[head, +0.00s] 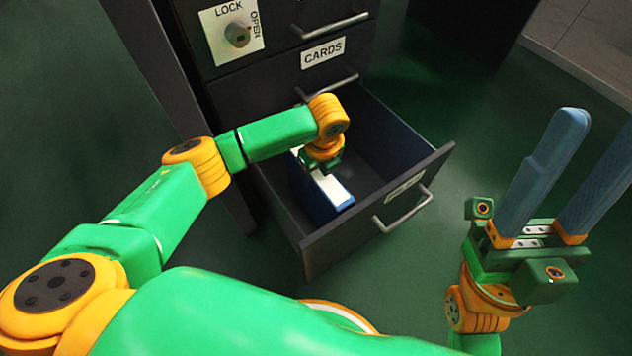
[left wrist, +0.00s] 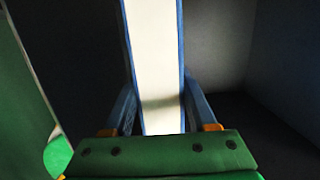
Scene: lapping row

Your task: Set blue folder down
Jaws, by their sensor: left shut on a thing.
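The blue folder (head: 329,193) stands on edge inside the open bottom drawer (head: 380,207), near its left side. Its white top edge faces up. My left gripper (head: 322,166) reaches down into the drawer and is shut on the folder. In the left wrist view the folder (left wrist: 156,60) runs between the two blue fingers, one on each side. I cannot tell whether its lower edge touches the drawer floor. My right gripper (head: 572,180) is at the right, outside the drawer, with its two blue fingers wide apart and nothing between them.
The dark cabinet has a drawer labelled CARDS (head: 323,53) above the open one and a LOCK/OPEN knob (head: 238,34) at upper left. The open drawer's front has a metal handle (head: 404,211). Inside the drawer, room right of the folder is empty. Green floor surrounds the cabinet.

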